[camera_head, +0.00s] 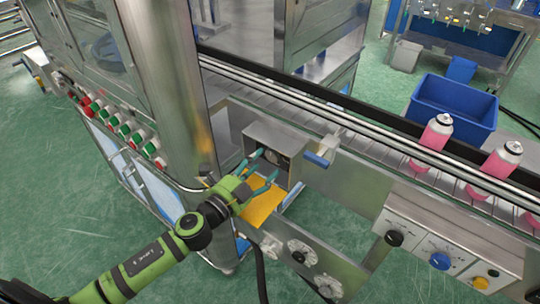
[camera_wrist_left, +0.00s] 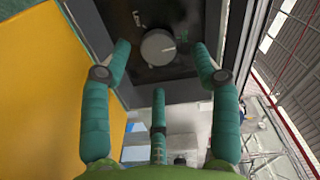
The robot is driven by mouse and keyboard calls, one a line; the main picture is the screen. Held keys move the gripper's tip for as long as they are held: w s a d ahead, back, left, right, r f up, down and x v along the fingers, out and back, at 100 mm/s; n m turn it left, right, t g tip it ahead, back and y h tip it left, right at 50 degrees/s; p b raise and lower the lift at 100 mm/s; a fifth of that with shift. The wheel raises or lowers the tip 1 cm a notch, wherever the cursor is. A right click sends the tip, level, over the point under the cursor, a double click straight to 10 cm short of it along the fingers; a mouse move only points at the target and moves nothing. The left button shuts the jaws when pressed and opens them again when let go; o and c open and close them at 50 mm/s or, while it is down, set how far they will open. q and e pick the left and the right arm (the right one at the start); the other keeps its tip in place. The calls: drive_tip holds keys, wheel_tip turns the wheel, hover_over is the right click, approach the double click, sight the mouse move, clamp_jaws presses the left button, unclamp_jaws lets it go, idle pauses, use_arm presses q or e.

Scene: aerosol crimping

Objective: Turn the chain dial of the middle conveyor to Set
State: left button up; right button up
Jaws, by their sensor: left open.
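A grey round dial (camera_wrist_left: 158,47) sits on a dark panel inside a metal control box (camera_head: 262,131) below the conveyor rail. Its markings are too small to read, so I cannot tell its setting. My left gripper (camera_head: 261,167) is open at the mouth of the box. In the left wrist view the fingers of the left gripper (camera_wrist_left: 161,68) spread around the dial's area, two above and one below, with a gap to it; no contact shows. My right gripper is not in view.
The box's orange flap (camera_head: 262,206) hangs below its opening. A blue-handled lever (camera_head: 318,159) juts out just right of the box. A panel with black, blue and orange knobs (camera_head: 440,250) stands at lower right. Pink cans (camera_head: 436,135) stand on the conveyor; a blue crate (camera_head: 452,103) is behind.

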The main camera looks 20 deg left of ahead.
sight(271, 157)
use_arm(q)
drive_tip(key=x, duration=0.3)
drive_tip(key=shift+w, duration=0.3)
drive_tip(key=shift+w+d, duration=0.1)
drive_tip(key=shift+w, duration=0.1)
drive_tip(key=c, duration=1.2)
drive_tip(key=shift+o, duration=0.2)
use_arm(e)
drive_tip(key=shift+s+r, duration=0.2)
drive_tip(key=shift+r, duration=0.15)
use_arm(q)
drive_tip(key=shift+m, duration=0.4)
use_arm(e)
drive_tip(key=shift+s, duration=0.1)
use_arm(q)
drive_tip(key=o, duration=1.2)
drive_tip(key=shift+c, duration=0.2)
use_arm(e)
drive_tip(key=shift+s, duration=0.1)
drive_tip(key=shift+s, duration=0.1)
